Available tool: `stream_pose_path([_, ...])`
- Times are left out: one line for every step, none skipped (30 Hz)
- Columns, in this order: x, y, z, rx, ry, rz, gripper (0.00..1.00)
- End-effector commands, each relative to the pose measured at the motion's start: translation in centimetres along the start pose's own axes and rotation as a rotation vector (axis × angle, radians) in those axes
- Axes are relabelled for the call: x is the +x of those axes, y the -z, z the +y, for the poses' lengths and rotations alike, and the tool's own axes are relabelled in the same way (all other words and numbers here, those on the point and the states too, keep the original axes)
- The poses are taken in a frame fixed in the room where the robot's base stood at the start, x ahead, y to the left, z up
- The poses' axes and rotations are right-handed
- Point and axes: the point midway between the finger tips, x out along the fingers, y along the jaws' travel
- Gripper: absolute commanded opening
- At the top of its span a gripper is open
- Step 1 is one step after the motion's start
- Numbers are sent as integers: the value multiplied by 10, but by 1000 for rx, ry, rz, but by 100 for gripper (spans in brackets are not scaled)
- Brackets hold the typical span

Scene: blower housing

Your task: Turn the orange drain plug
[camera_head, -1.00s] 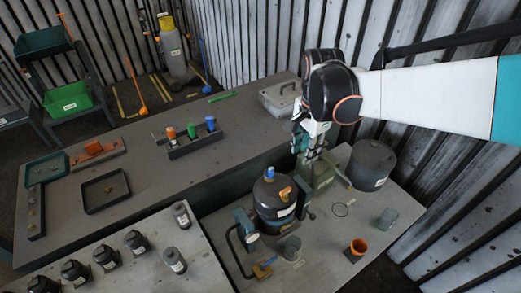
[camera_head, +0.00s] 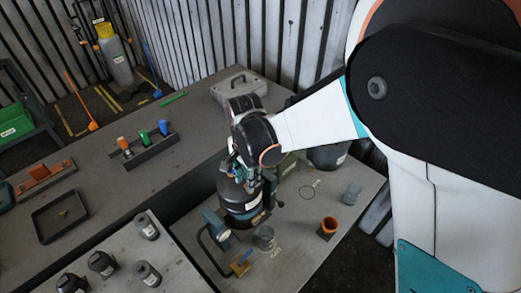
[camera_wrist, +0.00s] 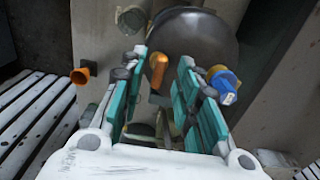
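The orange drain plug (camera_wrist: 157,70) is an elongated orange knob on the dark, domed blower housing (camera_wrist: 198,45). My gripper (camera_wrist: 161,62) is open, with its two teal-padded fingers on either side of the plug in the wrist view. Gaps show between the plug and both fingers, and I cannot tell how far the tips are above it. A blue knob (camera_wrist: 223,84) is just outside the right finger. In the head view, my gripper (camera_head: 243,180) is right over the housing (camera_head: 238,200) and hides the plug.
An orange cup (camera_head: 328,226) and a grey cup (camera_head: 352,193) stand right of the housing. A clear cup (camera_head: 264,238) and a gauge (camera_head: 222,233) are at its front. A rack with coloured plugs (camera_head: 146,148) sits on the far left table. A grey case (camera_head: 238,86) stands behind.

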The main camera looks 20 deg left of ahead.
Motion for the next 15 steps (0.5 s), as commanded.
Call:
stream_pose_path([5,0,0,0,0,0,30])
stream_pose_path([6,0,0,0,0,0,30])
stream_pose_path([8,0,0,0,0,0,30])
stream_pose_path([9,0,0,0,0,0,30])
stream_pose_path([10,0,0,0,0,0,30])
stream_pose_path([11,0,0,0,0,0,30])
stream_pose_path([11,0,0,0,0,0,30])
stream_pose_path([11,0,0,0,0,0,30])
stream_pose_path([11,0,0,0,0,0,30])
stream_pose_path([11,0,0,0,0,0,30])
stream_pose_path([11,0,0,0,0,0,30])
stream_pose_path([11,0,0,0,0,0,30])
stream_pose_path([11,0,0,0,0,0,30])
stream_pose_path([11,0,0,0,0,0,23])
stream_pose_path([10,0,0,0,0,0,14])
